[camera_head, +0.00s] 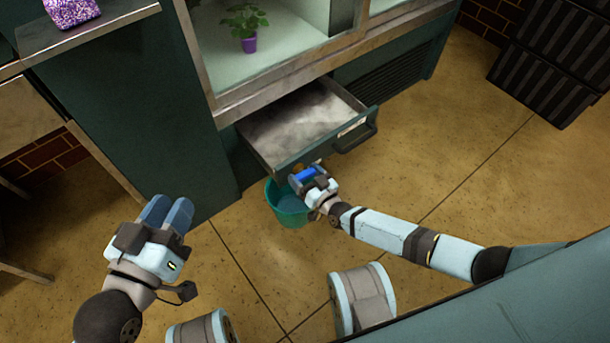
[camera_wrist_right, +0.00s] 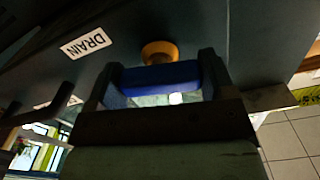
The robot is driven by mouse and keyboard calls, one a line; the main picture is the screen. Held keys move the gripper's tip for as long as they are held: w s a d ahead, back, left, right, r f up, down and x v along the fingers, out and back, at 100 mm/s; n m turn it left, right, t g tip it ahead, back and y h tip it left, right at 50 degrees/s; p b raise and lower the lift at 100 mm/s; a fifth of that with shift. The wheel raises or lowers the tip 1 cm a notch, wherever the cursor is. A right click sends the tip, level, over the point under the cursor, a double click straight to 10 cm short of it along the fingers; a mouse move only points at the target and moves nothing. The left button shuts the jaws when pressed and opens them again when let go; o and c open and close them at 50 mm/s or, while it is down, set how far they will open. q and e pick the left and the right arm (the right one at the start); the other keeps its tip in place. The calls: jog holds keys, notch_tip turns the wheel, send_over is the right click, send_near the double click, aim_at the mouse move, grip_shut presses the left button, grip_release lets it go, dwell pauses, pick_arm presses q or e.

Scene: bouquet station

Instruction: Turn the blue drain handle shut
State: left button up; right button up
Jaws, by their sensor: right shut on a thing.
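The blue drain handle (camera_wrist_right: 160,75) sits between the two fingers of my right gripper (camera_wrist_right: 158,88) in the right wrist view. A yellow-orange fitting (camera_wrist_right: 160,51) shows just behind it, beside a white DRAIN label (camera_wrist_right: 86,43). In the head view my right gripper (camera_head: 308,178) is at the front of the open drawer, shut on the blue handle (camera_head: 304,174). A teal bucket (camera_head: 287,203) stands on the floor below it and holds bluish water. My left gripper (camera_head: 166,213) is away to the left over the floor; its finger gap is unclear.
The open drawer (camera_head: 262,151) sticks out under a glass cabinet with a potted plant (camera_head: 246,22) inside. Dark crates (camera_head: 549,62) are stacked at the back right. A dark green cabinet (camera_head: 140,105) stands on the left. The floor at the right is clear.

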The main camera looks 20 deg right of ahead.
jog(key=m, duration=0.2)
jog(key=shift+f+m+b, duration=0.1)
jog(key=shift+m+b, duration=0.3)
jog(key=shift+m, duration=0.4)
jog(key=m+b, duration=0.1)
jog(key=m, duration=0.2)
jog(key=shift+m, duration=0.3)
jog(key=m+b, duration=0.2)
jog(key=m, duration=0.1)
jog(key=shift+m, duration=0.4)
jog(key=shift+m+b, duration=0.4)
jog(key=shift+m, duration=0.8)
pick_arm(q)
jog(key=shift+w+a+f+m+t+h+b, duration=0.15)
jog(key=shift+w+a+m+t+h+b, duration=0.2)
jog(key=shift+w+m, duration=0.4)
jog(key=shift+w+a+f+m+t+h+b, duration=0.1)
jog(key=shift+w+a+m+t, duration=0.4)
jog(key=shift+m, duration=0.45)
pick_arm(e)
jog(key=shift+m, duration=1.1)
pick_arm(q)
jog(key=shift+w, duration=0.1)
jog(key=shift+d, duration=0.1)
